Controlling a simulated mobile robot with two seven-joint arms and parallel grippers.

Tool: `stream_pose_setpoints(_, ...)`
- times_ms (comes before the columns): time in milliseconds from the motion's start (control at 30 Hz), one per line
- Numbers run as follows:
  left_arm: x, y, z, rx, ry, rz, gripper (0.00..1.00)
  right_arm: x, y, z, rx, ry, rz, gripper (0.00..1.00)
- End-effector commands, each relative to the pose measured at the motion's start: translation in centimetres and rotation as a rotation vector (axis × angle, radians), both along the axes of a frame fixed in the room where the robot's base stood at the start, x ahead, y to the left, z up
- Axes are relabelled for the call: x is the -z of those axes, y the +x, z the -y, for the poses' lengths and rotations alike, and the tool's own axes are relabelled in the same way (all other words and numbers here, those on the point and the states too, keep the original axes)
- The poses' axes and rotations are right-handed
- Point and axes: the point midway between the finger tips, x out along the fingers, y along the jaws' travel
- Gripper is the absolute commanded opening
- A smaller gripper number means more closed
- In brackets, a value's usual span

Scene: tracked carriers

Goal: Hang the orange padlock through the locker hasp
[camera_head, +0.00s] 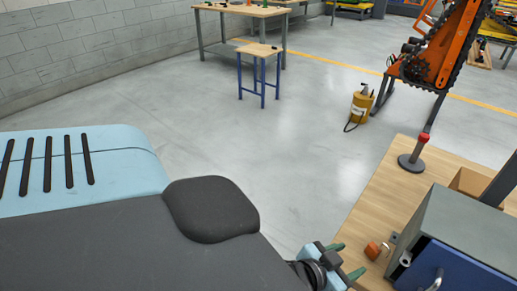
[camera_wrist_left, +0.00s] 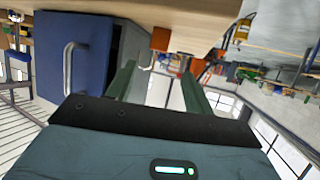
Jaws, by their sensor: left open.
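The orange padlock (camera_head: 374,251) lies on the wooden bench top, left of the grey locker (camera_head: 462,228). The locker has a blue door (camera_head: 448,266) with a bar handle, and both also show in the left wrist view, upside down. A small grey metal fitting (camera_head: 403,259) at the locker's left front edge looks like the hasp. My left gripper (camera_head: 349,261) is open just left of the padlock, its green fingers apart. In the left wrist view the space between the fingertips (camera_wrist_left: 161,78) looks empty. My right gripper is not in view.
A post with a red knob (camera_head: 422,141) stands on the bench (camera_head: 375,205) behind the padlock. A cardboard box (camera_head: 468,181) sits behind the locker. Beyond the bench are a yellow canister (camera_head: 361,105), an orange machine (camera_head: 437,50) and open floor.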

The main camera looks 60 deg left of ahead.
Motion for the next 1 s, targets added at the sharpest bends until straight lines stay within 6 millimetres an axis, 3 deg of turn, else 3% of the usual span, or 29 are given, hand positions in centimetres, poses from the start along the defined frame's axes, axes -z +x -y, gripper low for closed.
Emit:
stream_pose_setpoints(133, 2.0, -1.4, -0.1, 0.01, 0.002, -0.04, 0.52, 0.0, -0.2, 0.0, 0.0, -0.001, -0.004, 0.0)
stream_pose_setpoints(267, 7.0, -5.5, -0.3, 0.032, 0.007, -0.14, 0.52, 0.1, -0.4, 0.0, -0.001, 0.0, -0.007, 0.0)
stream_pose_setpoints(400, 13.3, -12.8, -1.0, 0.06, 0.009, -0.279, 0.52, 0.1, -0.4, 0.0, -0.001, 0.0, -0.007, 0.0)
stream_pose_setpoints(500, 16.8, -18.5, -1.5, 0.072, 0.009, -0.368, 0.52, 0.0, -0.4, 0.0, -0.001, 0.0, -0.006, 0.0)
stream_pose_setpoints(600, 19.0, -23.3, -2.1, 0.077, 0.009, -0.439, 0.52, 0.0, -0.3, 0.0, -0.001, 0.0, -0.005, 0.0)
stream_pose_setpoints(700, 20.2, -26.6, -2.5, 0.079, 0.011, -0.483, 0.52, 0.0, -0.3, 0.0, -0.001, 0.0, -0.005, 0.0)
stream_pose_setpoints(833, 20.8, -28.5, -2.8, 0.079, 0.012, -0.507, 0.52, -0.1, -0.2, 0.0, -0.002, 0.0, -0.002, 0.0)
stream_pose_setpoints(1000, 20.9, -28.7, -2.8, 0.079, 0.013, -0.509, 0.52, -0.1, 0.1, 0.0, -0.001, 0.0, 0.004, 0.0)
